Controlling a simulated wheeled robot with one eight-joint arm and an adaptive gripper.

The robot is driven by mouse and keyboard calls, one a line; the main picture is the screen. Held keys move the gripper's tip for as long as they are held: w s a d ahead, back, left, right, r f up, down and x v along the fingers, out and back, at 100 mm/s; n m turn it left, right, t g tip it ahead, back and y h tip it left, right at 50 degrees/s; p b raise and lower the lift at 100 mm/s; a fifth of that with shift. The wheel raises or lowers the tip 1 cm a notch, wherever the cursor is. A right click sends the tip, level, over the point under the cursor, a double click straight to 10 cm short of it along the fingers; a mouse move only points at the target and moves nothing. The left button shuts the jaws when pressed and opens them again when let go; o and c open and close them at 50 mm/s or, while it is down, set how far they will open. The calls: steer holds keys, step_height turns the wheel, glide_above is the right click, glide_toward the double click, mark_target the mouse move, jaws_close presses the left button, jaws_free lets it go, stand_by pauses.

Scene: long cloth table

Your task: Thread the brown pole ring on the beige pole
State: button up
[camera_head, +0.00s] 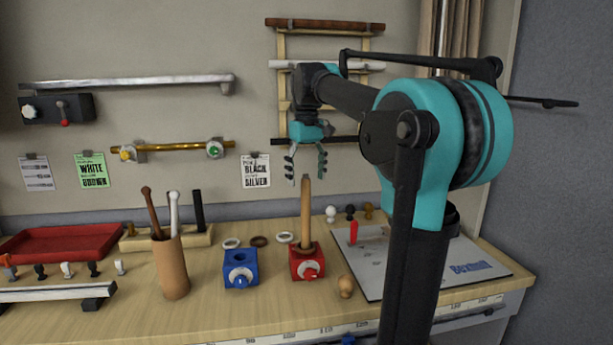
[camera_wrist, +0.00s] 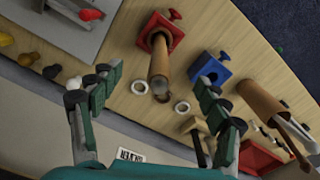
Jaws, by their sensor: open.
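The beige pole (camera_head: 305,212) stands upright in a red block (camera_head: 306,264) on the table. In the wrist view the pole (camera_wrist: 159,62) points toward the camera between the fingers. The brown ring (camera_head: 259,240) lies flat on the table behind the blocks, between two white rings. In the wrist view the brown ring (camera_wrist: 162,98) is partly hidden beside the pole's top end. My gripper (camera_head: 307,165) is open and empty, pointing down above the pole's top. Its two fingers (camera_wrist: 158,80) are spread wide in the wrist view.
A blue block (camera_head: 240,268) with a knob stands left of the red block. White rings (camera_head: 231,243) (camera_head: 285,237) flank the brown one. A brown cup (camera_head: 170,266) holds poles at left. A wooden finial (camera_head: 346,286) and a grey board (camera_head: 400,276) are at right.

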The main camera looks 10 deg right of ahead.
step_height(320, 180, up, 12)
stand_by(0.6)
steer(key=shift+s, duration=0.1)
stand_by(0.6)
